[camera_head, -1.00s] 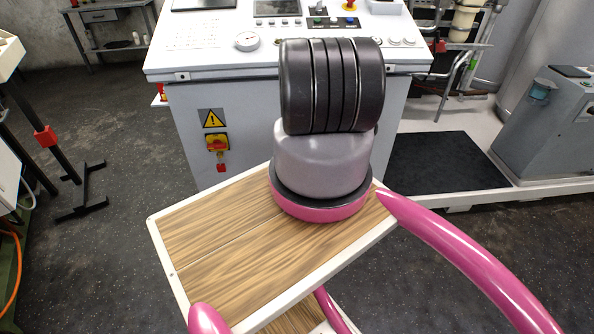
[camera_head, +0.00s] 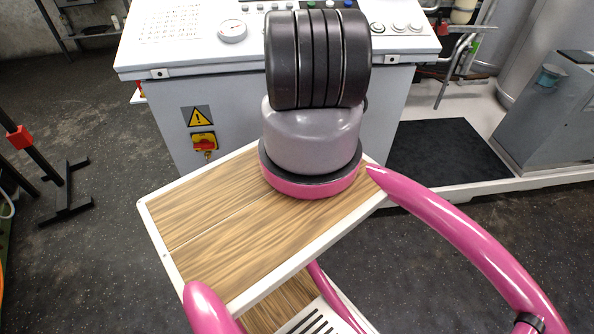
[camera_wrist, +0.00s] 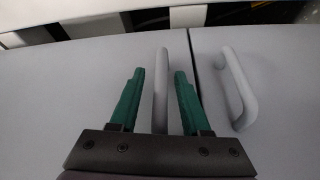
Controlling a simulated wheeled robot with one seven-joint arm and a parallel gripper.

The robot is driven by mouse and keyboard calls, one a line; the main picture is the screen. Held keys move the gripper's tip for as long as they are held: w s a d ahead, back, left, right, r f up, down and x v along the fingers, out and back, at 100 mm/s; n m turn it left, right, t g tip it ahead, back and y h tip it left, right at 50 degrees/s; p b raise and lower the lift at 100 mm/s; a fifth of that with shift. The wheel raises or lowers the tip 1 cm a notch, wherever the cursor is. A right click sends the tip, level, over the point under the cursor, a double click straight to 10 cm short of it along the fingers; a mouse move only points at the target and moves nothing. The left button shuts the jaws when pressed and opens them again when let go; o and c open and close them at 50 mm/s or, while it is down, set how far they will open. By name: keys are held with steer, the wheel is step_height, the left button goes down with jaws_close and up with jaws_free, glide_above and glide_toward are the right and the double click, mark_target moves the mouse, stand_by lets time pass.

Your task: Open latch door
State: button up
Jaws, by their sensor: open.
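In the wrist view, two flat grey door panels meet at a dark vertical seam (camera_wrist: 191,70). A slim grey bar handle (camera_wrist: 161,85) stands upright on the left panel (camera_wrist: 70,85). A second, bow-shaped grey handle (camera_wrist: 240,88) is on the right panel (camera_wrist: 285,90). My gripper (camera_wrist: 159,72) has green fingers and is open, with one finger on each side of the left handle. The handle lies between the fingers with a gap on both sides; I cannot tell how deep it reaches. The gripper does not show in the head view.
In the head view, a grey control cabinet (camera_head: 260,130) stands ahead, with a gauge (camera_head: 232,31), a red-yellow switch (camera_head: 204,141) and a warning sign (camera_head: 197,116). A dark mat (camera_head: 445,150) lies to its right, before a grey machine (camera_head: 555,110).

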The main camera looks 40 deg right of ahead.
jaws_close()
stand_by(1.4)
